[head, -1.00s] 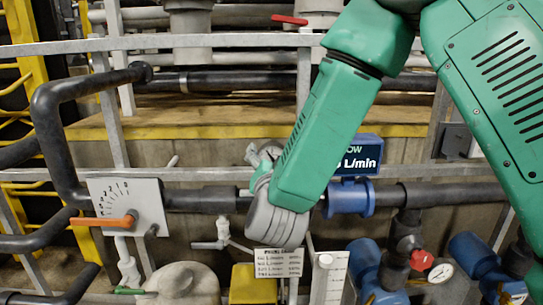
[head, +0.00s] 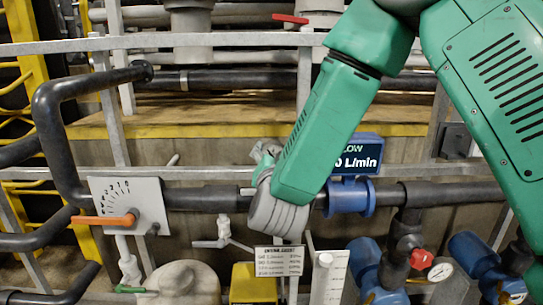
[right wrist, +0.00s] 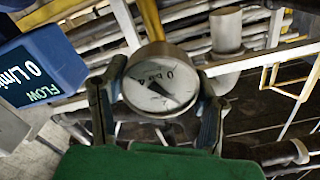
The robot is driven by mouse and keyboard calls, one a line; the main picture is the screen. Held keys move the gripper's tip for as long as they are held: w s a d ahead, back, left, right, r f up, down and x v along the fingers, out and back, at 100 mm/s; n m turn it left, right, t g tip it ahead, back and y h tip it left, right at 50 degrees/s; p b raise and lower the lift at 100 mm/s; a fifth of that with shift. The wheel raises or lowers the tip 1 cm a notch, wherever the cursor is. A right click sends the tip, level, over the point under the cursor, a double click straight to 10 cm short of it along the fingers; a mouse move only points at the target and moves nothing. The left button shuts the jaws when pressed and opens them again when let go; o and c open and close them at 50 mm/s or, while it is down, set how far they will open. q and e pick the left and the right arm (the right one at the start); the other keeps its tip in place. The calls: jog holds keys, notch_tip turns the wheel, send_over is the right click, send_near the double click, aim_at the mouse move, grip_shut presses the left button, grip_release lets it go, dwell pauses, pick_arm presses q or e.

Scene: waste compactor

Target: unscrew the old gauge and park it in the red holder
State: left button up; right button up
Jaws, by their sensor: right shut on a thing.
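My right gripper (right wrist: 156,112) is shut on a round gauge (right wrist: 162,80) with a metal rim, white face and dark needle, seen in the right wrist view. One finger lies on each side of the rim. The gauge's stem is hidden, so I cannot tell whether it is still threaded to anything. In the head view, part of the right gripper (head: 264,155) shows just left of the blue flow display (head: 357,153); my wrist hides the gauge there. I cannot make out the red holder in either view. My left gripper is not in view.
A white dial panel (head: 128,207) with an orange lever stands at the left. A horizontal grey rail (head: 420,168) and dark pipe run behind my wrist. A small gauge (head: 440,272) with a red knob (head: 421,259) is at lower right. Labels and a yellow box (head: 252,284) stand below.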

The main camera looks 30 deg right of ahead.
jog(key=shift+s+n+p, duration=0.1)
jog(key=shift+n+p, duration=0.95)
jog(key=shift+n, duration=0.15)
jog(key=shift+f+n+p, duration=0.1)
jog(key=shift+n+p, duration=0.5)
jog(key=shift+n, duration=0.6)
jog(key=shift+f, duration=0.2)
jog(key=shift+n, duration=0.3)
jog(key=shift+r+n+p, duration=0.1)
jog(key=shift+n+p, duration=0.3)
jog(key=shift+p, duration=0.15)
jog(key=n, duration=0.4)
